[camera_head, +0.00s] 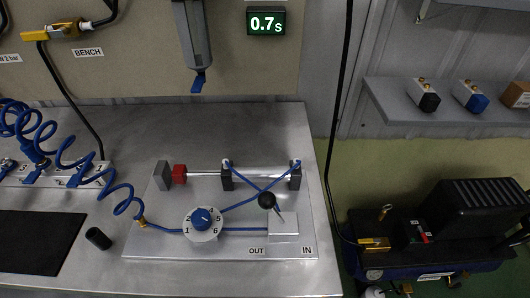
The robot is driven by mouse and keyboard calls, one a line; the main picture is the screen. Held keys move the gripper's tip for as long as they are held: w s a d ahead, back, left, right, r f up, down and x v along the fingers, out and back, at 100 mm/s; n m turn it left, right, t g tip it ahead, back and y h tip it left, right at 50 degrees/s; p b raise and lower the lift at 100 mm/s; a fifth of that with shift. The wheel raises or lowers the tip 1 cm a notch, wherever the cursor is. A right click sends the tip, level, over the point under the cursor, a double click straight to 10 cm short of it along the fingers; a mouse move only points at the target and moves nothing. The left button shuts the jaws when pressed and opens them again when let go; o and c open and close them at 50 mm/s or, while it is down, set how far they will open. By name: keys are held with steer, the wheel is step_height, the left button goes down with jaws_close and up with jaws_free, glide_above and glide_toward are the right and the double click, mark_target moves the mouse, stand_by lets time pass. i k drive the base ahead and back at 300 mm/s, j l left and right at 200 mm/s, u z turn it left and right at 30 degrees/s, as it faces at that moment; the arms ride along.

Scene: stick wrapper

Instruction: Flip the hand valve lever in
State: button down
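The hand valve is a pale block (284,230) at the right of a light mounting plate (150,245) on the metal bench. Its lever ends in a black ball knob (267,200) and tilts up and to the left from the block. An "OUT" label (256,251) lies at the plate's front edge on the left of the valve, and an "IN" label (307,251) on the right. The knob is on the OUT side. My gripper is not in view, and nothing touches the lever.
A blue dial (202,219) sits left of the valve. Behind are a cylinder with a red end piece (179,174) and crossing blue tubes. A coiled blue hose (72,150) reaches the plate from the left. A display (266,22) reads 0.7s. A compressor (430,262) stands right.

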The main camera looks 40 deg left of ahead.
mark_target(267, 200)
steer(key=i+u, duration=0.1)
steer(key=u, duration=0.95)
steer(key=k+j+u, duration=0.1)
steer(key=u, duration=0.15)
